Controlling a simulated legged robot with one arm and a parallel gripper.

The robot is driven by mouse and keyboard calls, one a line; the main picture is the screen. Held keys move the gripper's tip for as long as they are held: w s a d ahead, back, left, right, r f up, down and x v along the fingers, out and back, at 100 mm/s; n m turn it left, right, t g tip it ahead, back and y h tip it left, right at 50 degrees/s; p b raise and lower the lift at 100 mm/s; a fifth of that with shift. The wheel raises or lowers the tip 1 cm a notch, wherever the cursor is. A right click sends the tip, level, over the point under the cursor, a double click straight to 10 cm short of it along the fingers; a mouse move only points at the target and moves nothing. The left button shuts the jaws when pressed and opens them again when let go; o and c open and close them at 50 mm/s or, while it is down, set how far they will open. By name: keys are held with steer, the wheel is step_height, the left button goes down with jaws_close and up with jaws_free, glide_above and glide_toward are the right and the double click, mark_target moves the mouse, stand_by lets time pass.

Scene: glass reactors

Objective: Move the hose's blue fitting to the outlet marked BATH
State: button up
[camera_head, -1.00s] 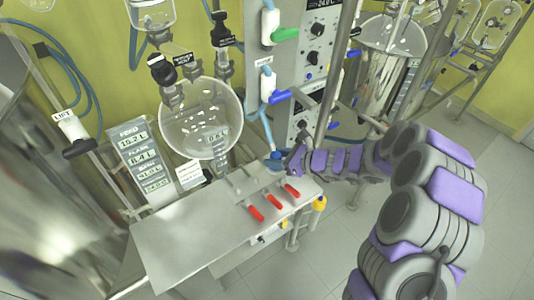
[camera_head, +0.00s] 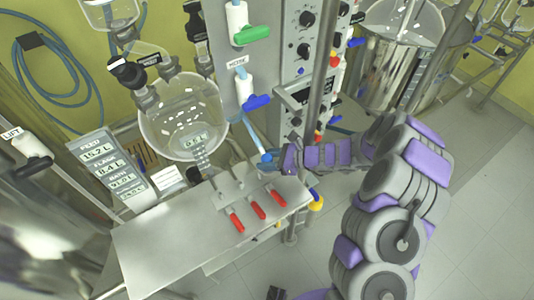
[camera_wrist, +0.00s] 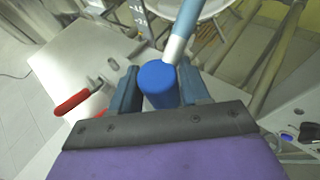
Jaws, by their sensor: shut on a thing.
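The blue fitting (camera_wrist: 158,84) sits between the two dark fingers of my gripper (camera_wrist: 160,88), which is shut on it. A pale blue hose (camera_wrist: 184,38) rises from the fitting. In the head view the fitting (camera_head: 265,158) is beside the back right of the steel bench, with my gripper (camera_head: 287,158) at its right. The hose (camera_head: 250,130) runs down from near the valve labelled HOSE. Three red-handled valves (camera_head: 258,210) are on the bench; one red handle (camera_wrist: 75,101) shows left in the wrist view. I cannot read which outlet is marked BATH.
The steel bench (camera_head: 165,245) has a clear top at the left. A glass flask (camera_head: 180,115) hangs behind it, beside a readout panel (camera_head: 110,165). A metal post (camera_head: 312,90) stands close behind my gripper. A steel vessel (camera_head: 385,70) is at the back right.

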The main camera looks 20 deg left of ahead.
steer(key=shift+s+a+f, duration=0.1)
steer(key=shift+a+f, duration=0.05)
steer(key=shift+a, duration=0.05)
steer(key=x, duration=0.4)
steer(key=shift+s+f+b, duration=0.1)
steer(key=shift+f+b, duration=0.1)
steer(key=shift+b, duration=0.2)
steer(key=shift+a+f, duration=0.15)
steer(key=shift+f, duration=0.05)
steer(key=shift+d+f, duration=0.2)
steer(key=shift+f, duration=0.05)
steer(key=shift+w+d+f+b, duration=0.2)
steer(key=shift+d+b, duration=0.1)
steer(key=shift+d, duration=0.2)
steer(key=shift+w+d+f+b, duration=0.1)
steer(key=shift+d+f+b, duration=0.15)
steer(key=shift+d, duration=0.25)
jaws_close()
steer(key=shift+s+a+f, duration=0.1)
steer(key=shift+f, duration=0.2)
steer(key=shift+a+f+b, duration=0.3)
steer(key=shift+a+f, duration=0.05)
steer(key=shift+f, duration=0.3)
